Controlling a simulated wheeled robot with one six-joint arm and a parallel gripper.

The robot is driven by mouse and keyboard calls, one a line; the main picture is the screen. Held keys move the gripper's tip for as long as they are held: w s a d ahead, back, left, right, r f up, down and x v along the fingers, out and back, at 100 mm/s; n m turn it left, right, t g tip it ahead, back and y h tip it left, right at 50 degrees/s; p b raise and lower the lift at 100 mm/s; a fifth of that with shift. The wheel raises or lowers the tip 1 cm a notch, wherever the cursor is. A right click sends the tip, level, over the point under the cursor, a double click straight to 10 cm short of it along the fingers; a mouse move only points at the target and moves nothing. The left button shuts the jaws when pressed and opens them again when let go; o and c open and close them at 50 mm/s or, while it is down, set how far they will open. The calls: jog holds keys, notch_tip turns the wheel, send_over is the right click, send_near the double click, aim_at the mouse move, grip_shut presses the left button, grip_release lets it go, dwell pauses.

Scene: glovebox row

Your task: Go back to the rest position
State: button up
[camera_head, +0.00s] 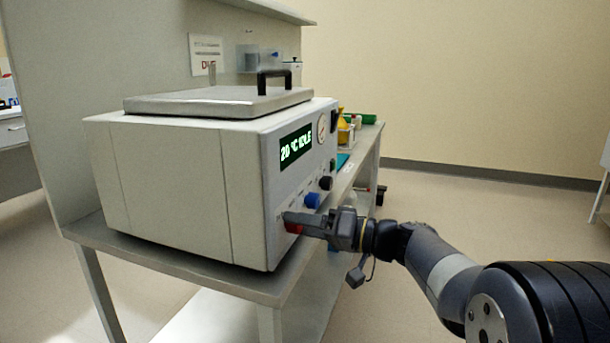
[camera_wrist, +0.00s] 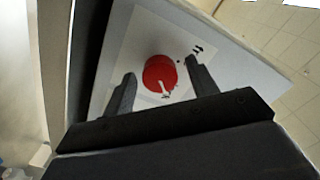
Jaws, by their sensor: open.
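My gripper (camera_head: 318,222) is at the lower front panel of a white benchtop machine (camera_head: 180,190), reaching in from the right. In the wrist view my gripper (camera_wrist: 158,82) is open, with its two fingers on either side of a red knob (camera_wrist: 160,73) that has a white pointer mark. The knob (camera_head: 292,227) shows partly behind the fingers in the head view. I cannot tell whether the fingers touch it. The machine's display (camera_head: 296,146) reads "20 °C IDLE".
The machine stands on a grey bench (camera_head: 235,284). A blue knob (camera_head: 312,200) and a black knob (camera_head: 325,183) sit just above my gripper. A lid with a black handle (camera_head: 275,80) is on top. Open floor (camera_head: 480,220) lies to the right.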

jog(key=shift+s+d+n, duration=0.1)
jog(key=shift+d+n, duration=0.05)
jog(key=shift+n, duration=0.9)
jog(key=shift+s+d+n, duration=0.1)
jog(key=shift+d+n, duration=0.1)
jog(key=shift+n, duration=0.9)
jog(key=shift+d+n, duration=0.15)
jog(key=shift+n, duration=0.9)
jog(key=shift+s+r, duration=0.1)
